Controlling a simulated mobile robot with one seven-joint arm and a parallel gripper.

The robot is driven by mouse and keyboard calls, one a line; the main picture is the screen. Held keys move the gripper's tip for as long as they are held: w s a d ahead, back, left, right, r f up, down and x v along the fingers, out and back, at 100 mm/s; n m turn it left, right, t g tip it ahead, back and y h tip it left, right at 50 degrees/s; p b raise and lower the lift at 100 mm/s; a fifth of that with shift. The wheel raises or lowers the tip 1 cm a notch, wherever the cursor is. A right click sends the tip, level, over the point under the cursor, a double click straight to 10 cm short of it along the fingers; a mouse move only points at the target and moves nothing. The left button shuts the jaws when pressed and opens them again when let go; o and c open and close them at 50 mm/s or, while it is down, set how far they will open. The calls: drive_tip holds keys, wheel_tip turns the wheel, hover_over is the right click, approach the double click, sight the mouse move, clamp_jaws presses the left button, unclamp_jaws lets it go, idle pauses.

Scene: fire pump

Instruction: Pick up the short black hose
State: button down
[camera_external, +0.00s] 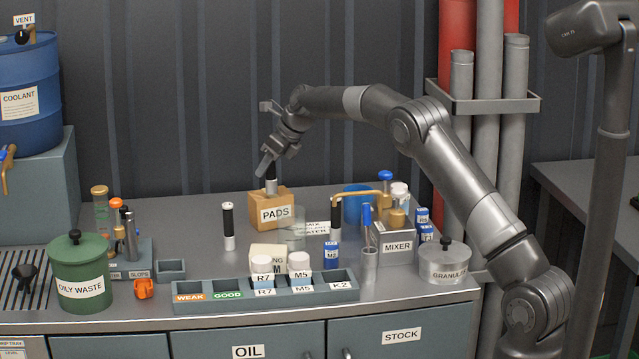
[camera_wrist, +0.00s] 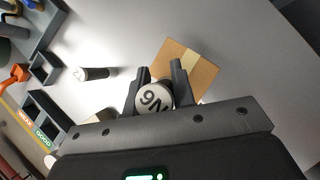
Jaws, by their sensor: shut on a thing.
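No piece that I can clearly make out as a short black hose shows in either view. My gripper (camera_external: 268,170) is above the wooden PADS box (camera_external: 276,213), pointing down. In the wrist view its two fingers (camera_wrist: 156,84) are shut on a cylinder with a round white end (camera_wrist: 154,98) marked with dark characters, perhaps "M6". In the external view the cylinder (camera_external: 271,186) shows as a short dark and pale piece just over the box. Whether its lower end is inside or behind the box is hidden.
A black-and-white cylinder (camera_external: 228,228) stands left of the box. A labelled tray (camera_external: 215,296) with white-capped jars lies in front. The mixer (camera_external: 397,248) and a blue container (camera_external: 356,203) are at right. A green oily waste can (camera_external: 80,270) stands left.

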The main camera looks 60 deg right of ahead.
drive_tip(key=r, duration=0.3)
drive_tip(key=shift+s+d+r, duration=0.1)
drive_tip(key=shift+s+d, duration=0.15)
drive_tip(key=shift+s+d+r, duration=3.05)
drive_tip(key=shift+d+r, duration=0.2)
drive_tip(key=shift+d, duration=1.55)
drive_tip(key=shift+w+a+f, duration=1.3)
drive_tip(key=shift+w+f, duration=0.15)
drive_tip(key=shift+f, duration=0.35)
drive_tip(key=shift+w+a+f, duration=1.25)
drive_tip(key=shift+w+f, duration=0.15)
drive_tip(key=shift+f, duration=0.45)
drive_tip(key=shift+w+a+f, duration=1.3)
drive_tip(key=shift+w+f, duration=0.15)
drive_tip(key=shift+f, duration=0.35)
drive_tip(key=shift+f, duration=0.1)
drive_tip(key=c, duration=1.2)
unclamp_jaws()
